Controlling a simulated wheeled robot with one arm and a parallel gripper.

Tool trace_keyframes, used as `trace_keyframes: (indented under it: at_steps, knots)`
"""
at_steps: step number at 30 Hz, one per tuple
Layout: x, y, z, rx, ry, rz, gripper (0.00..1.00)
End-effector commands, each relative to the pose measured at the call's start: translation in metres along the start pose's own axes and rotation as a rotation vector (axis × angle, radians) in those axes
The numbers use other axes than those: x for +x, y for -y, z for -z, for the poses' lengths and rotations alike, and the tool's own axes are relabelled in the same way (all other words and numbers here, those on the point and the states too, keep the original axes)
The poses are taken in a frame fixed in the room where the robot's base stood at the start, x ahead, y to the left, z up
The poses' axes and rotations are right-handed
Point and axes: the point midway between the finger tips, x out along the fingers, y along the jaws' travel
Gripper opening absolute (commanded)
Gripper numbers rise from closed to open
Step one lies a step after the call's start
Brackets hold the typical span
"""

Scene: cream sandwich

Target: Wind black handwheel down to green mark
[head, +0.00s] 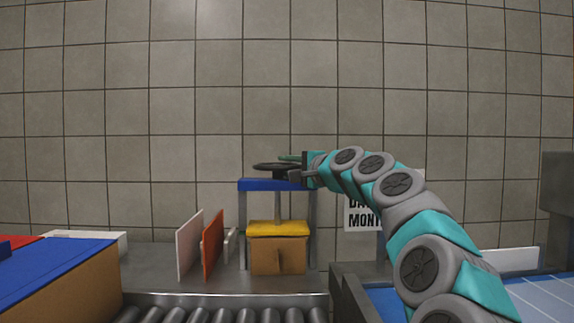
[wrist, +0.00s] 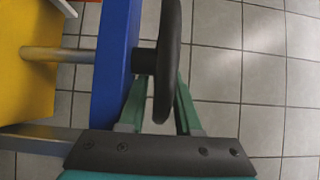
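The black handwheel (head: 268,167) lies flat above the blue top beam (head: 268,184) of a press. My gripper (head: 292,166) reaches it from the right. In the wrist view the handwheel (wrist: 171,50) stands edge-on beside the blue beam (wrist: 114,55), and its near rim lies between the two green fingers of my gripper (wrist: 160,103). The fingers are apart, with a gap visible beside the rim. A metal spindle (head: 278,206) runs down from the beam to a yellow plate (head: 278,229), which sits at the top of a brown block (head: 278,259). I cannot make out a green mark.
A white panel (head: 189,245) and an orange panel (head: 212,244) stand left of the press. A roller conveyor (head: 220,312) runs in front. A blue-topped brown box (head: 70,285) is at the lower left. A printed sign (head: 362,218) hangs behind my arm.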

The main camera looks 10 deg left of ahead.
Motion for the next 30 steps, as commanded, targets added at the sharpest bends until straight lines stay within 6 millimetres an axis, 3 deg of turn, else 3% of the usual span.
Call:
trace_keyframes:
  at_steps: [9,18,30]
  knots:
    - [0.0019,0.0002,-0.0007,0.0,0.0,0.001,0.33]
    - [0.0019,0.0,-0.0007,-0.001,0.0,0.0,0.0]
    - [0.0019,-0.0003,-0.0006,-0.001,0.0,0.0,0.0]
